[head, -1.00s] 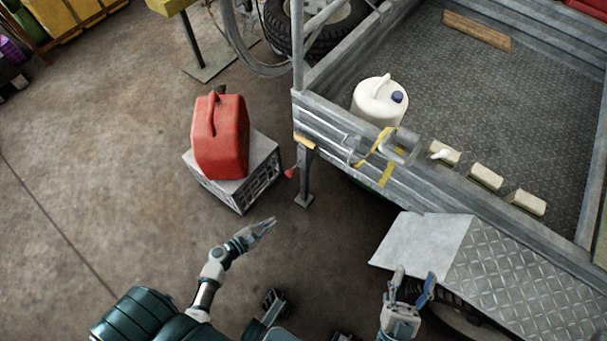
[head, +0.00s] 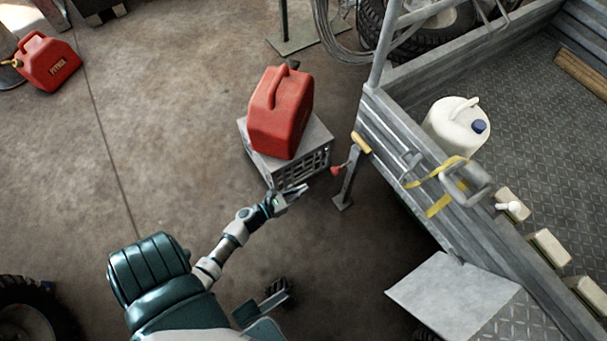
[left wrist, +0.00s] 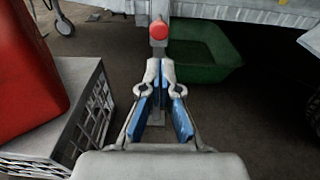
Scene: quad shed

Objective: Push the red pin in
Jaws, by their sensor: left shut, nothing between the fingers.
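The red pin (head: 337,170) sticks out of the side of a grey metal post (head: 348,182) at the trailer's corner. In the left wrist view the pin's round red head (left wrist: 159,31) faces me, straight ahead of the fingers and a little above them. How far it stands out from the post is hard to tell. My left gripper (head: 303,189) is shut and empty, just short of the pin, pointing towards it and apart from it. Its fingertips (left wrist: 160,68) show close together in the left wrist view. My right gripper is out of view.
A grey crate (head: 316,164) with a red fuel can (head: 281,113) on it stands close beside my left gripper. The trailer (head: 412,148) is to the right. A green tub (left wrist: 207,72) lies on the floor beyond the pin.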

